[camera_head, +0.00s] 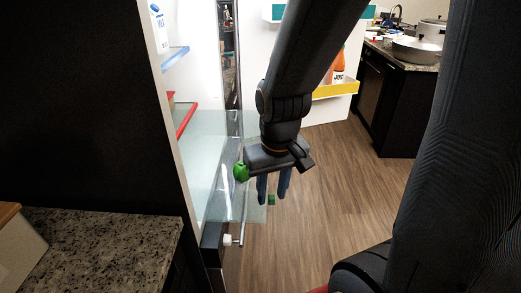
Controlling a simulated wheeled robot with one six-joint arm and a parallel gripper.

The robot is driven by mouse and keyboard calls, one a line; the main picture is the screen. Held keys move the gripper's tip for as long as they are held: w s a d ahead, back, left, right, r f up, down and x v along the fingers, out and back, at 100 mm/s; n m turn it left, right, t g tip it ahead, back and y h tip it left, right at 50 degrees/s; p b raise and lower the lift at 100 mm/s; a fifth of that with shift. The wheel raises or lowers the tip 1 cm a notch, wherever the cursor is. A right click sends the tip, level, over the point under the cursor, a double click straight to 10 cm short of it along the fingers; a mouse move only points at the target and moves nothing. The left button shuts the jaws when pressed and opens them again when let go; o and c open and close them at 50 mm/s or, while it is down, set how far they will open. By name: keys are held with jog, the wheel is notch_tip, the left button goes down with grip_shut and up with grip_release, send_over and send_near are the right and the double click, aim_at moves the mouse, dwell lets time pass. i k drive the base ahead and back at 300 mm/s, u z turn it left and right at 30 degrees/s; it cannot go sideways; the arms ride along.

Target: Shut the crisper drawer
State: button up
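The crisper drawer (217,178) is a clear, pale box pulled out from the lower part of the open fridge, left of centre. My gripper (272,198) hangs down at the drawer's right, outer side, with two blue-grey fingers pointing down and a gap between them. I cannot tell whether it touches the drawer. A round green item (241,172) shows at the left of my gripper's body. A small green patch (271,200) shows between the fingertips; I cannot tell if it is between them or behind. My arm and gripper hide part of the drawer.
The open fridge door (259,60) stands behind, with a yellow shelf (335,89) holding an orange juice bottle (338,68). A red-edged shelf (186,120) is above the drawer. A granite counter (105,250) is at lower left. Wooden floor (340,180) is clear at right.

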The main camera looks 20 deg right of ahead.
aim_at(216, 119)
jog(key=k, duration=0.4)
jog(key=z, duration=1.6)
jog(key=i, duration=0.95)
jog(key=u, duration=1.1)
jog(key=k, duration=0.5)
jog(key=u, duration=0.45)
jog(key=i, duration=0.45)
